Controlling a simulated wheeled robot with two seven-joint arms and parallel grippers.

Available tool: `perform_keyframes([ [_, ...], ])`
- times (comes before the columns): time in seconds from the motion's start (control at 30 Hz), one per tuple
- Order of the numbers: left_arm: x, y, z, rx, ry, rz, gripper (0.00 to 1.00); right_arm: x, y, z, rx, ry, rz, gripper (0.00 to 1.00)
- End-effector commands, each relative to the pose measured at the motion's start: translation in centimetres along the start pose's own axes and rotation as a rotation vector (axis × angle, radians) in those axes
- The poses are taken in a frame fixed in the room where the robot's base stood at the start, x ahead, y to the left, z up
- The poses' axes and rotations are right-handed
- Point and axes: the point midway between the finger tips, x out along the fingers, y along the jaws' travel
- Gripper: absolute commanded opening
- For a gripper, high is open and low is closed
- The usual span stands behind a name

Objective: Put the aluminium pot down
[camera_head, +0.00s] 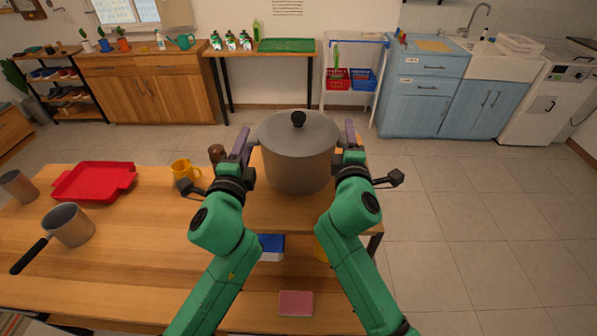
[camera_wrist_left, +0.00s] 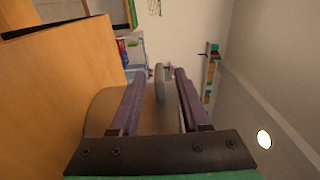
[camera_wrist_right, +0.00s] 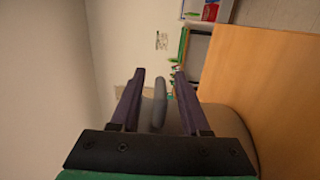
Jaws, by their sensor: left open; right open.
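The grey aluminium pot (camera_head: 298,160), with a black-knobbed lid, appears upright on the small wooden stand (camera_head: 285,212) in the middle. My left gripper (camera_head: 243,143) is open at the pot's left side. In the left wrist view a pot handle (camera_wrist_left: 160,84) sits between its spread fingers, with gaps on both sides. My right gripper (camera_head: 351,136) is open at the right side. The right wrist view shows the other handle (camera_wrist_right: 160,100) between its fingers, with gaps. My arms hide part of the stand.
The wooden table (camera_head: 120,255) at left holds a red tray (camera_head: 95,180), a grey saucepan (camera_head: 70,226), a grey cup (camera_head: 18,185), a yellow mug (camera_head: 184,171) and a brown shaker (camera_head: 217,153). A pink item (camera_head: 296,303) lies low in front. Floor (camera_head: 470,200) at right is clear.

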Motion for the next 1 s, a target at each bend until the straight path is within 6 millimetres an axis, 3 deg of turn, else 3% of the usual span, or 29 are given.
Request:
perform_keyframes([
  [0.2, -6.2, 0.2, 0.0, 0.001, 0.001, 0.005, 0.46, 0.0, 0.0, 0.0, 0.0, 0.0, 0.0, 0.46],
  [0.4, -9.4, 0.1, 0.0, 0.001, -0.001, 0.002, 0.46, 0.0, 0.0, 0.0, 0.0, 0.0, 0.0, 0.46],
  [0.57, -9.8, 0.0, 0.0, 0.001, -0.001, 0.0, 0.46, -1.3, -0.1, 0.0, -0.001, 0.001, -0.001, 0.46],
  [0.9, -9.7, 0.0, 0.0, 0.001, -0.001, 0.0, 0.46, -10.0, -0.1, 0.0, -0.001, 0.001, -0.002, 0.46],
  [1.0, -9.7, 0.0, 0.0, 0.001, -0.001, 0.0, 0.46, -11.6, 0.0, 0.0, -0.001, 0.001, 0.0, 0.46],
])
